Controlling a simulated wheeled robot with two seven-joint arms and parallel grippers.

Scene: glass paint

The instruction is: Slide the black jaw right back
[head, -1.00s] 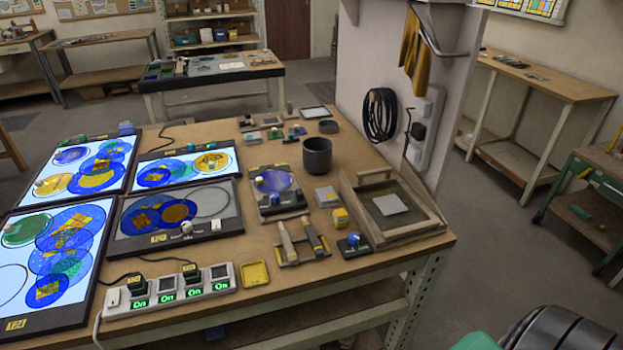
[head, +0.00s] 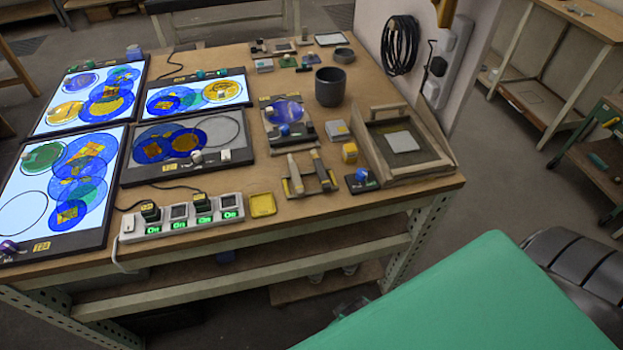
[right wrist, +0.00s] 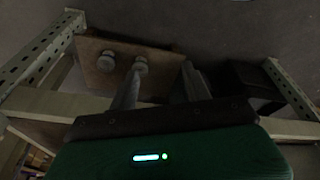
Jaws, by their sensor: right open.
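A small vise-like board (head: 285,122) holding a blue glass disc (head: 284,111) lies in the middle of the bench, in the head view. Dark blocks sit along its near edge, and the one at the right (head: 306,131) looks like the black jaw; at this size I cannot be sure. A small blue piece sits between the blocks. My right gripper (right wrist: 160,88) shows in the right wrist view with its two fingers apart and nothing between them. It is away from the board, low near the bench's metal frame. My left gripper is not in view.
Left of the board are lit panels with coloured glass discs and a power strip (head: 182,222). A dark cup (head: 330,87) stands behind; a wooden tray (head: 440,168) is at the right. Perforated bench legs (right wrist: 32,70) and a low shelf (right wrist: 95,65) surround my right gripper.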

